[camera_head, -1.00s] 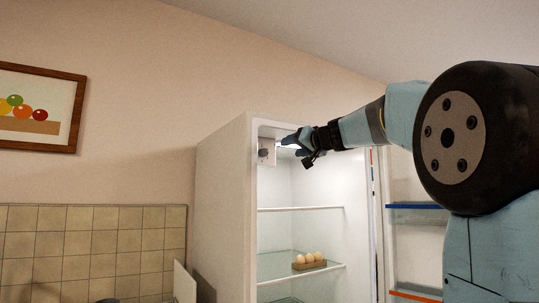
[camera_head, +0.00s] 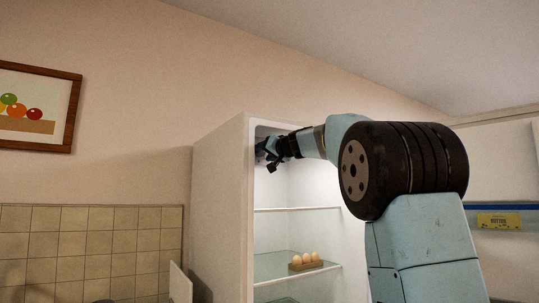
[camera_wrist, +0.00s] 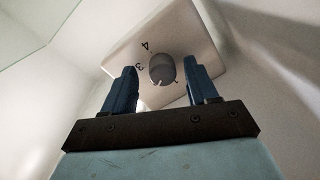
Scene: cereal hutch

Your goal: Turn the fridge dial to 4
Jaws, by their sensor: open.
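The fridge dial (camera_wrist: 162,69) is a round grey knob on a pale plate (camera_wrist: 187,35) with numbers. A light mark on the knob's lower edge lies between the 3 and the 1; I cannot tell the exact setting. My gripper (camera_wrist: 163,86) is open, with one blue finger to each side of the knob in this view. Whether the fingers touch it is unclear. In the head view my gripper (camera_head: 268,152) is inside the fridge's upper left corner and hides the dial.
The open fridge (camera_head: 220,200) has glass shelves (camera_head: 297,209) below my gripper. Eggs in a carton (camera_head: 306,262) sit on a lower shelf. The open door at right holds a yellow butter pack (camera_head: 498,221). The fridge's side walls and ceiling are close around my gripper.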

